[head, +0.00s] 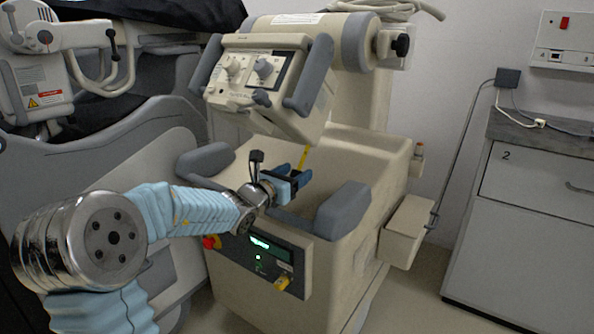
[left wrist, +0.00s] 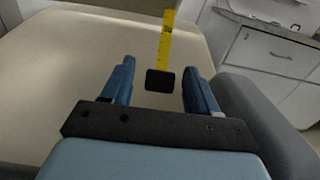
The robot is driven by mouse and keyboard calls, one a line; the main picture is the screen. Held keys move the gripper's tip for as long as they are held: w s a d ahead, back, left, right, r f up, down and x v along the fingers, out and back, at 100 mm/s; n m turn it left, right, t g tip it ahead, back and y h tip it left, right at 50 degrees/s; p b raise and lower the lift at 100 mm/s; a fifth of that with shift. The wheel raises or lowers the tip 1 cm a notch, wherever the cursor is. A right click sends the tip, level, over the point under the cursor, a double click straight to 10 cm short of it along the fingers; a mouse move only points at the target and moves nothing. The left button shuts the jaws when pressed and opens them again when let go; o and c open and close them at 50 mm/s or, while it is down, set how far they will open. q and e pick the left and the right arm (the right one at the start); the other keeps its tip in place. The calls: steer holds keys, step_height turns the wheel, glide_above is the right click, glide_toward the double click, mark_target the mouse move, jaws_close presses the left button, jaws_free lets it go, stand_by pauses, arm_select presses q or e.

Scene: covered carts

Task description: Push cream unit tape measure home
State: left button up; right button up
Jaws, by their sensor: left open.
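The cream unit (head: 355,160) stands in the middle of the head view, with a control head (head: 265,85) on top. A yellow tape measure strip (head: 304,157) hangs below that head. In the left wrist view the tape (left wrist: 165,42) runs down to a black end piece (left wrist: 160,80). My left gripper (head: 294,177) is open over the unit's hollow top, close to the tape's lower end. In the left wrist view the black end shows between the two blue fingers, with space on both sides. I cannot tell its exact depth. The right gripper is not in view.
Grey padded handles (head: 342,210) flank the unit's top. Its front has a display panel (head: 265,250) with a red knob (head: 210,242). A grey machine (head: 110,170) fills the left. A drawer cabinet (head: 530,210) stands at right, with bare floor between.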

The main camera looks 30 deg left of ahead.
arm_select(q)
steer(key=shift+w+d, duration=0.1)
steer(key=shift+w, duration=0.6)
jaws_close()
